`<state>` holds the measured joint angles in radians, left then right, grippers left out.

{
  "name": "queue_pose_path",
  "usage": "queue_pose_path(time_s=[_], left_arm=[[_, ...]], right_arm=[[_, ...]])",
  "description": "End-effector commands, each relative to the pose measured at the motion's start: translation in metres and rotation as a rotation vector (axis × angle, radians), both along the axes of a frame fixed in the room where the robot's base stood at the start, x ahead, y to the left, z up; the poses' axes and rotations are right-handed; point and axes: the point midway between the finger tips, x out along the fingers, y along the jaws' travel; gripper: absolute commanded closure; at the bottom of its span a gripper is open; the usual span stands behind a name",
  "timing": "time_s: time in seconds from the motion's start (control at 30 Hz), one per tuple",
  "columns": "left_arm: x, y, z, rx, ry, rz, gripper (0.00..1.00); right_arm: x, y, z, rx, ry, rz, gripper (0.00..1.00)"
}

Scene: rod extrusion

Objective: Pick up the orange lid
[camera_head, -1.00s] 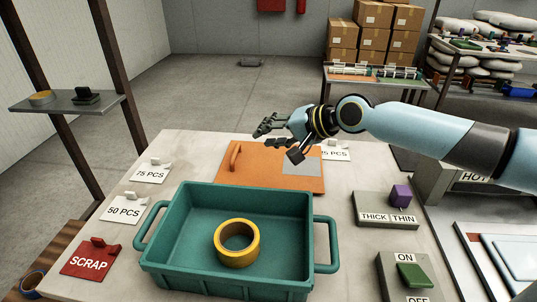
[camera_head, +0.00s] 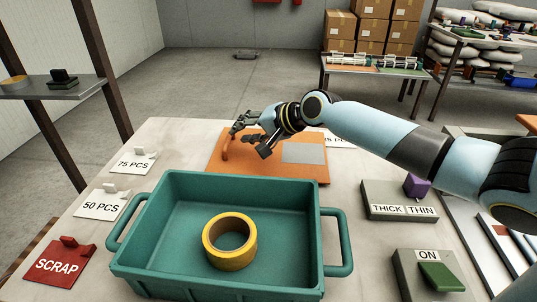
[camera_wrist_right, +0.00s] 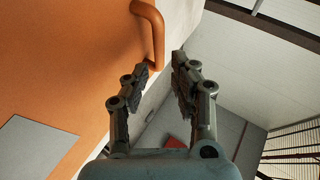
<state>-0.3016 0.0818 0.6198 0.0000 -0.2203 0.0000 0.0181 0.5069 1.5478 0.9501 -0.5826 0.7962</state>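The orange lid (camera_head: 225,173) lies flat on the table behind the green bin, with a grey patch on its right part and a raised handle (camera_head: 226,146) at its left. My right gripper (camera_head: 238,133) is above the lid's far left part, close to the handle. In the right wrist view the lid (camera_wrist_right: 60,60) fills the left side, and its handle (camera_wrist_right: 152,30) stands just beyond the fingertips. The right gripper (camera_wrist_right: 165,72) is open with nothing between its fingers. My left gripper is not in view.
The green bin (camera_head: 160,225) holds a yellow tape ring (camera_head: 229,241). Label stands line the left table edge, including a red SCRAP sign (camera_head: 60,262). A THICK/THIN switch (camera_head: 400,205) and an ON switch box (camera_head: 430,275) stand on the right.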

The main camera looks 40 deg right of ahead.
Motion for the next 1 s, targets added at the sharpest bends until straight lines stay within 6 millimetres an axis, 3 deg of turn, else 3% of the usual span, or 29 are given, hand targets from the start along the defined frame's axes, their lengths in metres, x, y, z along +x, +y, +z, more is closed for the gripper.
queue_pose_path(time_s=[0.2,0.5,0.7,1.0], left_arm=[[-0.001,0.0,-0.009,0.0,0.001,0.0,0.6],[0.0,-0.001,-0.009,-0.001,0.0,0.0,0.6],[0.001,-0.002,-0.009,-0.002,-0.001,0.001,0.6],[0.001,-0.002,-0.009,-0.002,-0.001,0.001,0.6]], right_arm=[[0.027,0.009,-0.021,0.003,0.0,-0.001,0.75],[0.031,0.011,-0.023,0.001,0.001,0.0,0.75],[0.031,0.011,-0.023,0.001,0.0,-0.001,1.0],[0.031,0.011,-0.022,0.0,0.0,0.0,1.0]])
